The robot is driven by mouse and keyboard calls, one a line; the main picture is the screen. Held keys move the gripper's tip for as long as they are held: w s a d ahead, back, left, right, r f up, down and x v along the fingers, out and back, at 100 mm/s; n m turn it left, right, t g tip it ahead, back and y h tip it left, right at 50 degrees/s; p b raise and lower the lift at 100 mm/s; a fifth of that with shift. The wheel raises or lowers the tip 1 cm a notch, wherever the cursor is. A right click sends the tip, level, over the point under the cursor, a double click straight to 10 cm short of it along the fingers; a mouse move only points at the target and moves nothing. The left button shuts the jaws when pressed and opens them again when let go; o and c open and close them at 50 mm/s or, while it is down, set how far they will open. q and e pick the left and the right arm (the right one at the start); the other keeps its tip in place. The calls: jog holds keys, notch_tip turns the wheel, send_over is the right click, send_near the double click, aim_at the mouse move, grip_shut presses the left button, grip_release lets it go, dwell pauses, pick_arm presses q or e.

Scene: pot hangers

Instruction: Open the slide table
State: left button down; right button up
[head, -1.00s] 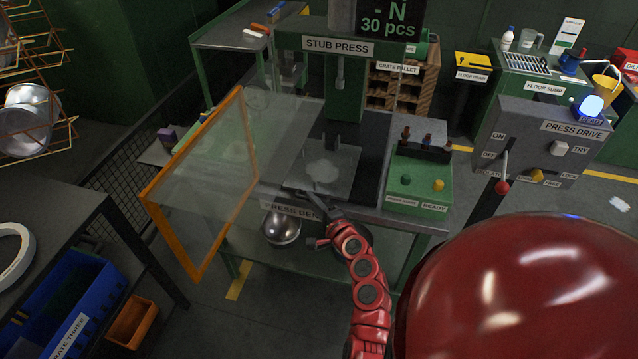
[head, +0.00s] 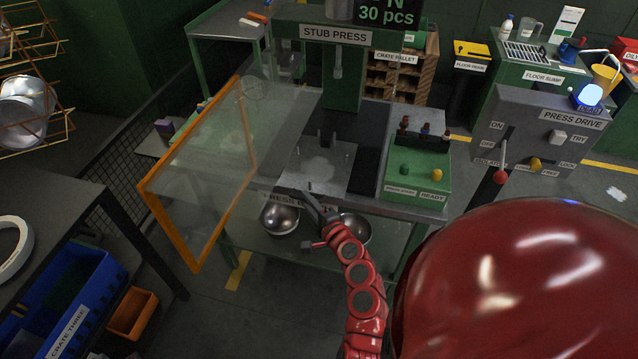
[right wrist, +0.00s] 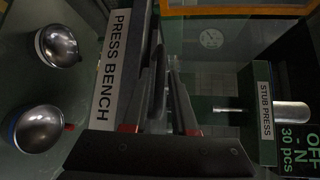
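The slide table is the flat grey plate (head: 318,160) with small pins and a pale patch on top, under the stub press (head: 335,36) on the press bench. My right gripper (head: 309,191) is at the plate's front edge, just above the bench's front label. Whether it touches the plate or a handle is unclear. My left gripper is out of view.
An orange-framed clear guard (head: 205,165) stands left of the plate. A green control box (head: 417,178) is at right on the bench. Metal bowls (head: 280,218) sit on the lower shelf. The press drive panel (head: 545,130) stands farther right.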

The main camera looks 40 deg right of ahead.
jog(key=s+a+r+b, duration=0.1)
jog(key=s+r+b, duration=0.1)
jog(key=s, duration=1.4)
jog(key=shift+s+r, duration=0.3)
jog(key=shift+s, duration=0.1)
jog(key=shift+a, duration=0.1)
jog(key=shift+f, duration=0.1)
